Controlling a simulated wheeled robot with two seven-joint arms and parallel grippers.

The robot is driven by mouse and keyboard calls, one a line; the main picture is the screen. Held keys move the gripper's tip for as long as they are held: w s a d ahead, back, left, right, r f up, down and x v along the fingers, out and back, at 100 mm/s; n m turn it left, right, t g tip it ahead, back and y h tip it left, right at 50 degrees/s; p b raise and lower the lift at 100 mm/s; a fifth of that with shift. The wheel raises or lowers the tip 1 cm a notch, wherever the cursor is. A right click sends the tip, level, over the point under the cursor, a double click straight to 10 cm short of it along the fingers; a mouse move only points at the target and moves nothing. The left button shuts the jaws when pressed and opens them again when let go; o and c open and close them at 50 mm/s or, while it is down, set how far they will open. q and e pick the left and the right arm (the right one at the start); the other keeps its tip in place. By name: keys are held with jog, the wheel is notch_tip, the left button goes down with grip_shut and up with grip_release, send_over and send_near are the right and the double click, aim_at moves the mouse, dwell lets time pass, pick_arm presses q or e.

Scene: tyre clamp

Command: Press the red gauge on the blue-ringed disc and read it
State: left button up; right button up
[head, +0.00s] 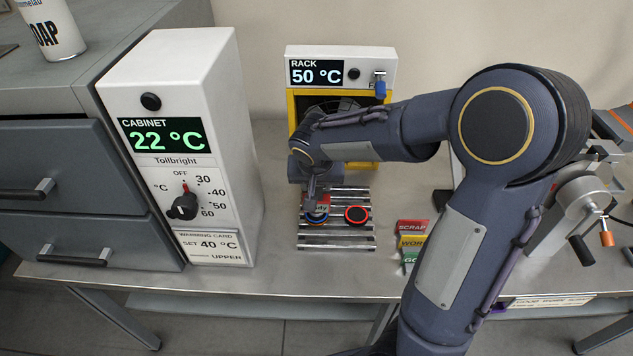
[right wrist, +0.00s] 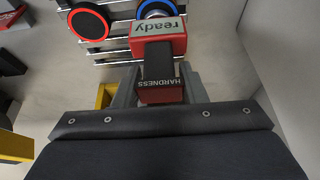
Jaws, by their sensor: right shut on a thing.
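My right gripper (head: 311,192) is shut on the red gauge (head: 316,208), which hangs over the slatted metal stand. In the right wrist view, the red gauge (right wrist: 172,44) has a HARDNESS label and a display reading "ready", upside down in the picture. The blue-ringed disc (head: 317,219) lies on the stand directly below the gauge, partly hidden by it. Its blue rim (right wrist: 145,5) also shows at the top of the right wrist view. I cannot tell whether gauge and disc touch. My left gripper is not in view.
A red-ringed disc (head: 357,214) lies beside it on the stand (head: 337,238). The white cabinet controller (head: 180,100) reads 22 °C, and the rack display (head: 316,73) reads 50 °C. Coloured cards (head: 411,241), one marked SCRAP, lie to the right. The front bench strip is clear.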

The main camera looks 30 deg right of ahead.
jog(key=shift+f+b, duration=0.6)
dwell(1.3)
jog(key=shift+s, duration=0.1)
dwell(0.8)
jog(key=shift+r+p, duration=1.7)
jog(key=shift+r, duration=1.4)
